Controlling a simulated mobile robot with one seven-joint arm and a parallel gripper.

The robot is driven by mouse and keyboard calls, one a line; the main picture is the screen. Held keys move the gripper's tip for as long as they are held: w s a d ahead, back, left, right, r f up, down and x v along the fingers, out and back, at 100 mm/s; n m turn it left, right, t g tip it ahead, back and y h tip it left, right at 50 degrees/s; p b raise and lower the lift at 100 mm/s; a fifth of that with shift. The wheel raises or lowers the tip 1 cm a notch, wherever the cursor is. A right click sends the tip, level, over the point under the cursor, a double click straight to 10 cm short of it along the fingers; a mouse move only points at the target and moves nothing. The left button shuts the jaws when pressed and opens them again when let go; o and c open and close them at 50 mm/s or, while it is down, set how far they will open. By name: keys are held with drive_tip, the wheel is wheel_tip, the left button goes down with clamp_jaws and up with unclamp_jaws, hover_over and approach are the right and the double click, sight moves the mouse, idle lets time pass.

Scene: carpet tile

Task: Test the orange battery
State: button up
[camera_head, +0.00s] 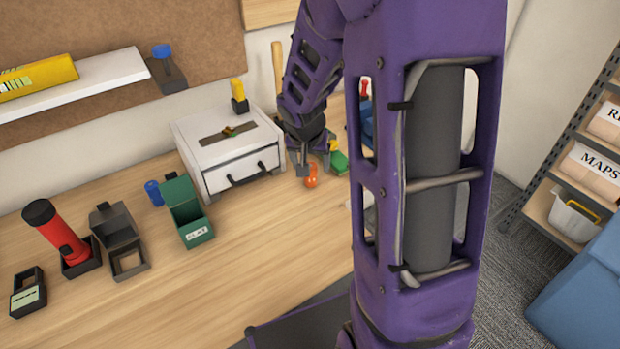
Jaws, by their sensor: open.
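The small orange object (311,181), which looks like the orange battery, rests on the wooden table to the right of the white drawer box. My gripper (307,171) is open directly at it, with the fingers low beside its top. The picture is too small to tell whether they touch it. A small dark device with a pale green display (31,297), possibly a tester, stands at the table's left front.
A red flashlight (62,236), open dark box (118,238), blue cylinder (154,193) and open green box labelled FLAT (188,212) stand at left. The white drawer box (228,148) is close by my gripper. A green item (339,162) lies behind. The table's middle front is clear.

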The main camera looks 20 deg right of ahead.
drive_tip(key=x, duration=0.3)
drive_tip(key=shift+a+b, duration=0.1)
drive_tip(key=shift+b, duration=0.25)
drive_tip(key=shift+r, duration=0.1)
drive_tip(key=shift+c, duration=0.3)
clamp_jaws()
